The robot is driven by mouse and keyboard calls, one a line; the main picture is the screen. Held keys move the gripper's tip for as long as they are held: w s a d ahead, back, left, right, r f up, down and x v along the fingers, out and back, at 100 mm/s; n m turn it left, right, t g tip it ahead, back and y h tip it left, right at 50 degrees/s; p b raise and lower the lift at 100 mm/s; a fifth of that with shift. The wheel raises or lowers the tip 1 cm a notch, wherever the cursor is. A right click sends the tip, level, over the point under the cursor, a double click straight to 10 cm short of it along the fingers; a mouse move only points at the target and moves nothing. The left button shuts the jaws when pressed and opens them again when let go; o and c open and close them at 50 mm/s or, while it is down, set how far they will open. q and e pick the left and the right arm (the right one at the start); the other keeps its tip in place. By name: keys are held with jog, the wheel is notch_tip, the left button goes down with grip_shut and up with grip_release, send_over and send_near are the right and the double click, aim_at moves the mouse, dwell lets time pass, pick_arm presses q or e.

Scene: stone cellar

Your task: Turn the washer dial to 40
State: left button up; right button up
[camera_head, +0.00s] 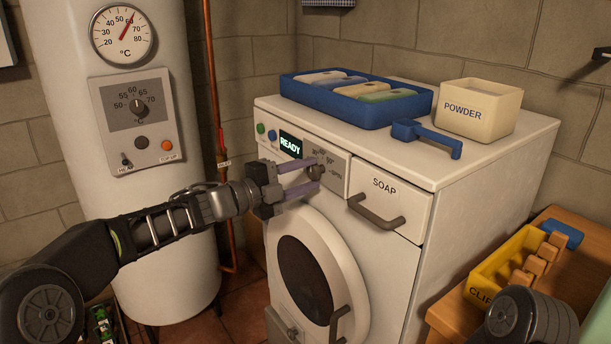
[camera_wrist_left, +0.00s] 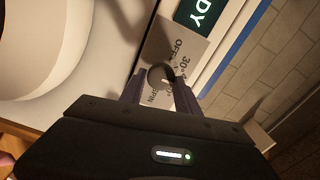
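The washer (camera_head: 385,262) is white, with a lit display (camera_head: 290,145) reading READY. Its dial (camera_head: 317,172) is a small dark round knob on a grey plate (camera_head: 336,166) with printed marks. In the left wrist view the dial (camera_wrist_left: 160,75) shows close up; OFF, 30 and part of SPIN are readable. Its setting cannot be made out. My left gripper (camera_head: 312,178) is at the dial, its two fingers apart on either side of the knob; it also shows in the left wrist view (camera_wrist_left: 159,88). Whether the fingers touch the knob is unclear. My right gripper is out of view.
On the washer top are a blue tray (camera_head: 345,117), a blue scoop (camera_head: 427,137) and a powder box (camera_head: 478,108). The SOAP drawer handle (camera_head: 376,213) juts out right of the dial. A white boiler (camera_head: 150,245) stands left; a wooden table (camera_head: 440,318) with a yellow bin (camera_head: 505,262) stands right.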

pick_arm(q)
jog(key=o, duration=0.4)
jog(key=v, duration=0.8)
